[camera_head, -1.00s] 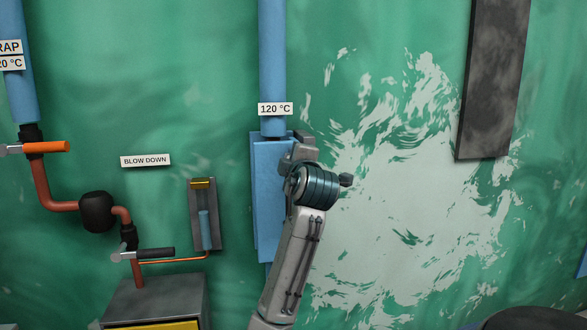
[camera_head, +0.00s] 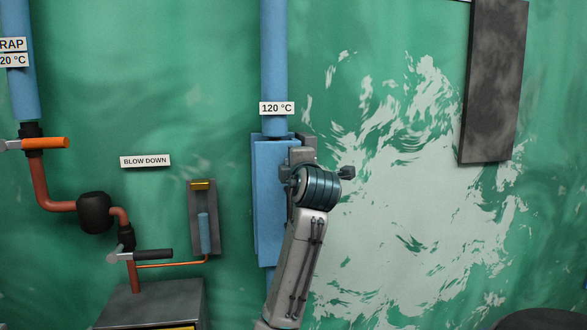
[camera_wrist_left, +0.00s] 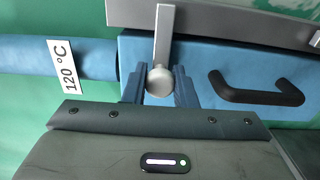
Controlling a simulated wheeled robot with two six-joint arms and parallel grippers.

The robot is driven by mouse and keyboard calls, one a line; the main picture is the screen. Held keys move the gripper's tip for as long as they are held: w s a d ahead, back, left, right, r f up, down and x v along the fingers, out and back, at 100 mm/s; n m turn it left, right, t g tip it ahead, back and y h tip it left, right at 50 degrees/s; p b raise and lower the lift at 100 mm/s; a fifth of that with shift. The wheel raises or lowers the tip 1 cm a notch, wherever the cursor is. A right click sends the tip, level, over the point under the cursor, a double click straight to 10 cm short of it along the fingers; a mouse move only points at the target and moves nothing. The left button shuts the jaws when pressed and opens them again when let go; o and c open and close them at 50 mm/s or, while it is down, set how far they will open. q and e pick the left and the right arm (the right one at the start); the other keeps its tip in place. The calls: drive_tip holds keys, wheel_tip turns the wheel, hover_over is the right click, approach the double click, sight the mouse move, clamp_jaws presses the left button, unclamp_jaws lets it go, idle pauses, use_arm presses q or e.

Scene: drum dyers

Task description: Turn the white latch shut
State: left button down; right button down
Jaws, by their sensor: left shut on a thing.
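The latch (camera_wrist_left: 165,38) is a pale, grey-white flat bar with a round end knob. In the left wrist view it stands upright in the picture, crossing a grey metal strip and the edge of a blue box (camera_wrist_left: 215,65). My left gripper (camera_wrist_left: 160,88) has its blue-grey fingers on both sides of the knob, shut on it. In the head view my left arm reaches up to the blue box (camera_head: 265,200) below the blue pipe. My gripper body there hides the latch and fingertips. My right gripper is in neither view.
The box has a black handle (camera_wrist_left: 255,92) beside the latch. The blue pipe (camera_head: 273,60) carries a "120 °C" label (camera_head: 277,108). Left are an orange-handled valve (camera_head: 45,143), a black-handled valve (camera_head: 152,253) and a gauge panel (camera_head: 204,218).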

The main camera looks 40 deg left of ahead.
use_arm(q)
drive_tip(key=shift+f, duration=0.1)
idle(0.3)
drive_tip(key=c, duration=1.2)
unclamp_jaws()
drive_tip(key=v, duration=1)
drive_tip(key=shift+s+d, duration=0.25)
drive_tip(key=shift+s, duration=0.1)
